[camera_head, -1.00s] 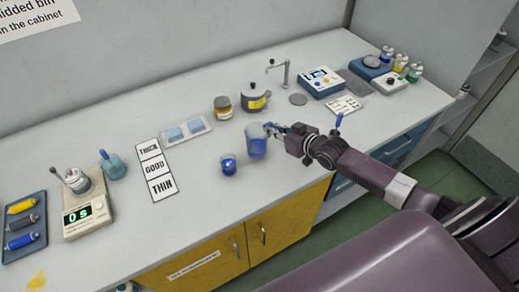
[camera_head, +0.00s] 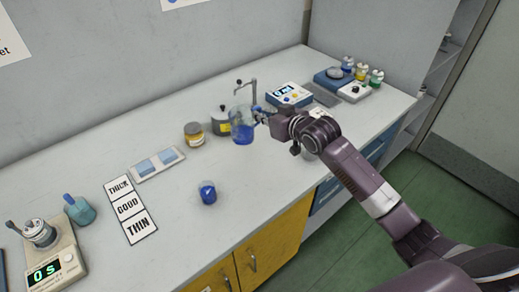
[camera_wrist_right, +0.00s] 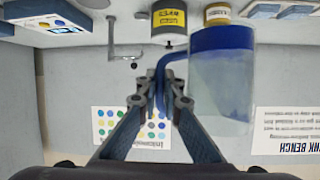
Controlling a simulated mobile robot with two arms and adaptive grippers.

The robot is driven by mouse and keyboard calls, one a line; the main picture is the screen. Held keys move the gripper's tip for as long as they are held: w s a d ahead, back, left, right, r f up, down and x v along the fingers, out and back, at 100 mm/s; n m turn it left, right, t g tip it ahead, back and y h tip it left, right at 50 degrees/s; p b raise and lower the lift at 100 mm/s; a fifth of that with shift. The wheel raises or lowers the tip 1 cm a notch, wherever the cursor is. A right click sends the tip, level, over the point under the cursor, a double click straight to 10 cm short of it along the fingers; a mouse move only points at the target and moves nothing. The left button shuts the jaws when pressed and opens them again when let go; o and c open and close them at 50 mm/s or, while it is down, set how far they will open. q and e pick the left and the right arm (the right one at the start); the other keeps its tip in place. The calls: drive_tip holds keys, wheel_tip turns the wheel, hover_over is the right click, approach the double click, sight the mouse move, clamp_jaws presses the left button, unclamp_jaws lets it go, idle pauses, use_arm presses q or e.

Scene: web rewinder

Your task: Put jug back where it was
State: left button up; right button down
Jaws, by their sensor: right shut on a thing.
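The jug (camera_head: 242,131) is clear with blue liquid in it. My right gripper (camera_head: 262,115) is shut on its blue handle from the right. In the right wrist view the jug (camera_wrist_right: 222,85) fills the upper right, with the handle between the fingertips (camera_wrist_right: 162,100). The jug appears upright, in front of the grey pot with a yellow label (camera_head: 220,122) and partly covering it. I cannot tell whether its base touches the bench. My left gripper is not in view.
A small cup of blue ink (camera_head: 208,193) stands near the bench's front edge. An amber jar (camera_head: 194,134) stands left of the pot, a tap (camera_head: 252,92) behind. A blue-and-white device (camera_head: 289,94) is at the back right. The bench between cup and jug is clear.

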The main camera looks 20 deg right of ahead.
wheel_tip(320, 180, down, 10)
drive_tip(key=shift+f, duration=1.8)
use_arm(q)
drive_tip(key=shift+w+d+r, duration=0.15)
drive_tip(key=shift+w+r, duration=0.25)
use_arm(e)
drive_tip(key=shift+f, duration=0.15)
drive_tip(key=c, duration=2.1)
unclamp_jaws()
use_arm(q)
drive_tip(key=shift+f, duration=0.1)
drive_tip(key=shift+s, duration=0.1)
